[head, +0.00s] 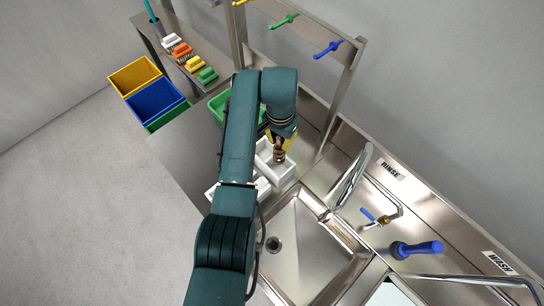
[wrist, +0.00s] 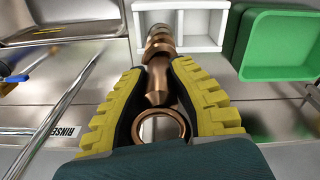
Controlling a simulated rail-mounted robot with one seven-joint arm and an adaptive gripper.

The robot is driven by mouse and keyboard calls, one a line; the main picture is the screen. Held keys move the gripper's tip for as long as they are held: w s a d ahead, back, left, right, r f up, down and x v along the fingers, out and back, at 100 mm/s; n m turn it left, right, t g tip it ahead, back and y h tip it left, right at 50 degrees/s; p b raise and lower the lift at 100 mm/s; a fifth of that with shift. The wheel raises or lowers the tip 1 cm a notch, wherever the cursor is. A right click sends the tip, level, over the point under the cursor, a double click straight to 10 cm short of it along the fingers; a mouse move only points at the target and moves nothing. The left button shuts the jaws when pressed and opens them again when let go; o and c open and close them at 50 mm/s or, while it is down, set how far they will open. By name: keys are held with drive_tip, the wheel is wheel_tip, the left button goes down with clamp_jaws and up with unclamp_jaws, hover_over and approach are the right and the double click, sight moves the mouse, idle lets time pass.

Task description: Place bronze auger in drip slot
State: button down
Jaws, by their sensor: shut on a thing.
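The bronze auger (wrist: 158,52) is held between the yellow fingers of my gripper (wrist: 158,76). A bronze ring (wrist: 162,142) shows at its near end, between the finger bases. In the head view the auger (head: 280,156) hangs below my gripper (head: 282,141), over the white drip rack (head: 287,175). In the wrist view the auger's far end overlaps the front of the white rack (wrist: 203,47), which has open compartments. I cannot tell whether the auger touches the rack or which compartment it is over. My arm hides part of the rack in the head view.
A green bin (head: 219,103) stands just behind the rack. The sink basin (head: 305,250) and rinse faucet (head: 352,180) lie on the near side. A steel post (head: 337,105) rises at the right. Blue (head: 155,101) and yellow (head: 134,76) bins stand at the left.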

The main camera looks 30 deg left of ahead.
sight(279, 154)
wheel_tip(279, 154, down, 8)
drive_tip(key=shift+d+r, duration=0.1)
drive_tip(key=c, duration=1.1)
unclamp_jaws()
drive_tip(key=shift+s+f, duration=0.1)
drive_tip(key=shift+f, duration=0.1)
drive_tip(key=shift+o, duration=0.2)
